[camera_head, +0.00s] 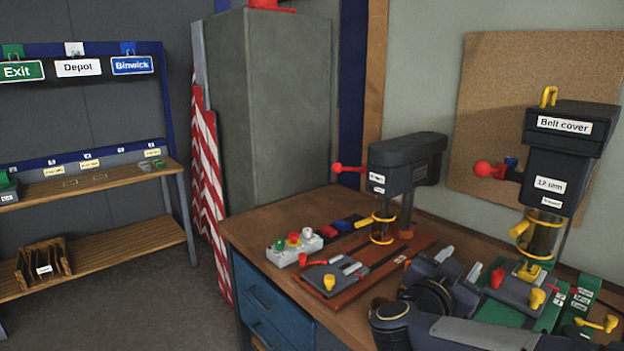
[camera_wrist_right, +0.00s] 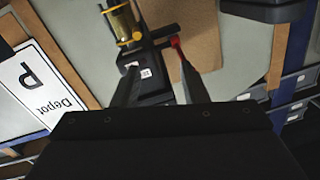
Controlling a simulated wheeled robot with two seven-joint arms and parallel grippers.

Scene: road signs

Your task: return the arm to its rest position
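My right arm comes in at the lower right of the head view. Its gripper (camera_head: 460,263) is above the workbench, in front of the belt-cover drill press. In the right wrist view the two fingers of the right gripper (camera_wrist_right: 158,80) stand apart with nothing between them, so it is open and empty. Parts of a drill press (camera_wrist_right: 150,75) show beyond the fingers. My left gripper is not in view.
The workbench (camera_head: 258,228) carries a smaller drill press (camera_head: 408,165), a larger one (camera_head: 555,160) and a button box (camera_head: 296,248). A grey cabinet (camera_head: 275,110) stands behind. A shelf rack (camera_head: 100,180) with hanging signs is at the left. Floor before it is clear.

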